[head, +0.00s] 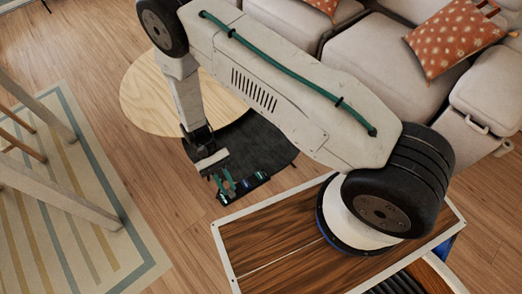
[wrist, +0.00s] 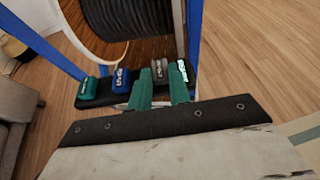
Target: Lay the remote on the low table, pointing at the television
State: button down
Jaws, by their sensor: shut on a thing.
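My gripper (wrist: 161,86) has green fingers, shut on a small grey piece with pale marks (wrist: 160,70), which I take to be the remote. Its far end and full outline are hard to make out. The fingers reach down over a black strip-like holder (wrist: 103,97) carrying teal, blue and green-white pieces. In the head view my gripper (head: 226,184) is over the same holder, low beside a dark rounded surface. The low table (head: 145,92) is a round, light wood top beyond my gripper, partly hidden by my arm. I see no television.
A dark rounded surface (head: 245,140) adjoins the light top. A pale sofa (head: 375,70) with an orange dotted cushion (head: 455,38) stands behind. A striped rug (head: 60,190) with pale wooden legs is at the left. Bare wood floor (head: 165,215) lies between.

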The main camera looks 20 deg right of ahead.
jog(key=w+d+f+n+t+h, duration=0.2)
jog(key=w+f+n+t+h, duration=0.2)
jog(key=f+n+t+h, duration=0.35)
jog(key=w+d+f+n+t+h, duration=0.2)
jog(key=w+f+n+t+h, duration=0.25)
jog(key=n+t, duration=0.45)
jog(key=s+d+n, duration=0.2)
jog(key=s+d, duration=0.9)
jog(key=d, duration=0.4)
jog(key=shift+g+y, duration=0.25)
jog(key=shift+y, duration=0.15)
jog(key=w, duration=0.5)
jog(key=w+f, duration=0.1)
jog(key=w, duration=0.8)
jog(key=shift+w+a+f, duration=0.3)
jog(key=shift+w+f, duration=0.1)
jog(key=f, duration=0.1)
jog(key=w+f, duration=0.1)
jog(key=shift+f, duration=0.75)
